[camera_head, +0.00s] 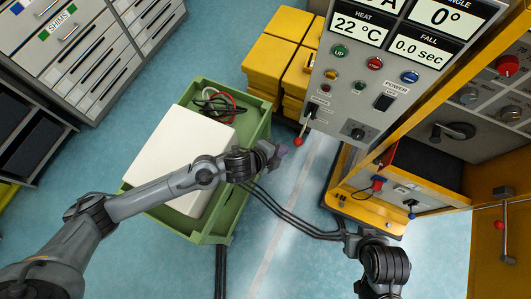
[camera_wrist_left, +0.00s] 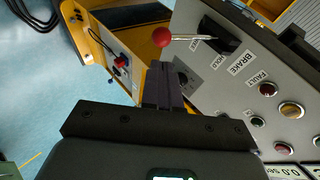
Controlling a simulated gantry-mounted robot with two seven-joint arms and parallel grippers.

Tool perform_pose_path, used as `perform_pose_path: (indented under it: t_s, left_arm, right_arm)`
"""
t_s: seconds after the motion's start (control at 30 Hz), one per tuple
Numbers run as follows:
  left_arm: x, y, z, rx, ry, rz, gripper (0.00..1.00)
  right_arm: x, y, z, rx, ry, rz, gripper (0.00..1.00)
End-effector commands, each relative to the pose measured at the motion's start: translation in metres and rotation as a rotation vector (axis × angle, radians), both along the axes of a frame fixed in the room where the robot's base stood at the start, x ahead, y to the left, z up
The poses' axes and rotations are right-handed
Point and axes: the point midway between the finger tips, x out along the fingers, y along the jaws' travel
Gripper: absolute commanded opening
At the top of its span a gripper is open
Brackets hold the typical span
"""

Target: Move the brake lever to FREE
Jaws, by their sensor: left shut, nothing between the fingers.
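The brake lever (camera_head: 303,130) has a thin metal shaft and a red ball knob, and juts out from the lower left of the grey control panel. In the left wrist view its red knob (camera_wrist_left: 163,37) points left from a dark slot, near the labels BRAKE and HOLD. My left gripper (camera_head: 281,151) is shut and empty, just left of and below the knob. In the left wrist view its fingertips (camera_wrist_left: 163,68) lie just below the knob, apparently apart from it. My right arm shows at the bottom; its fingers are not distinguishable.
The control panel (camera_head: 345,85) carries buttons, a power switch and displays. A green cart (camera_head: 205,240) with a white box (camera_head: 185,150) stands under my left arm. Yellow cases (camera_head: 272,65) stand behind. A yellow-framed machine (camera_head: 400,120) fills the right. Dark cables cross the floor.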

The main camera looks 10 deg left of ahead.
Motion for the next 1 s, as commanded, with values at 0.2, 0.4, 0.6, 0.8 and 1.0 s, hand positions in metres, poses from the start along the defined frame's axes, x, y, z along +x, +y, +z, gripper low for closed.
perform_pose_path:
  t_s: [0.2,0.4,0.6,0.8,1.0]
  left_arm:
    - [-0.028,0.021,0.022,0.001,0.000,-0.001,0.00]
    - [-0.042,0.031,0.034,0.000,0.000,-0.001,0.00]
    - [-0.046,0.034,0.038,-0.001,-0.001,0.000,0.00]
    - [-0.046,0.034,0.038,-0.001,-0.001,0.000,0.00]
    - [-0.046,0.034,0.038,-0.001,-0.001,0.000,0.00]
  right_arm:
    - [0.000,0.000,0.003,0.000,0.004,-0.001,0.43]
    - [0.000,0.000,0.005,-0.001,0.005,0.000,0.43]
    - [0.000,-0.001,0.005,-0.006,0.004,0.003,0.43]
    - [0.000,-0.002,0.005,-0.010,0.005,0.005,0.43]
    - [0.000,-0.002,0.005,-0.010,0.004,0.005,0.43]
